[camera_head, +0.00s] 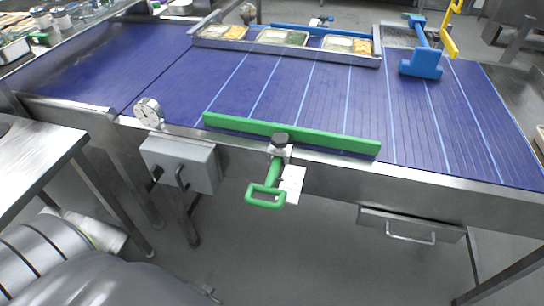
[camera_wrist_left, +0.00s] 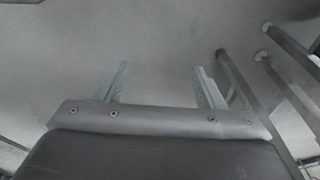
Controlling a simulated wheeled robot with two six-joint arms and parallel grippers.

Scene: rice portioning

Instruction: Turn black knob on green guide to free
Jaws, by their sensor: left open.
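The green guide (camera_head: 330,139) is a long bar lying across the near edge of the blue conveyor, with a green loop handle (camera_head: 266,196) hanging down in front. The black knob (camera_head: 280,139) sits on top of a small metal clamp (camera_head: 280,151) where the handle meets the bar. My left gripper (camera_wrist_left: 160,84) shows only in the left wrist view, with its two fingers apart and nothing between them, above grey floor. Neither the knob nor the guide shows in that view. My right gripper is in neither view.
The blue conveyor (camera_head: 180,85) has a metal front rail with a round dial (camera_head: 149,112) and a grey box (camera_head: 180,164) below. Food trays (camera_head: 288,37) lie at the far side, near a blue guide (camera_head: 421,64). A steel table (camera_head: 35,160) stands at left.

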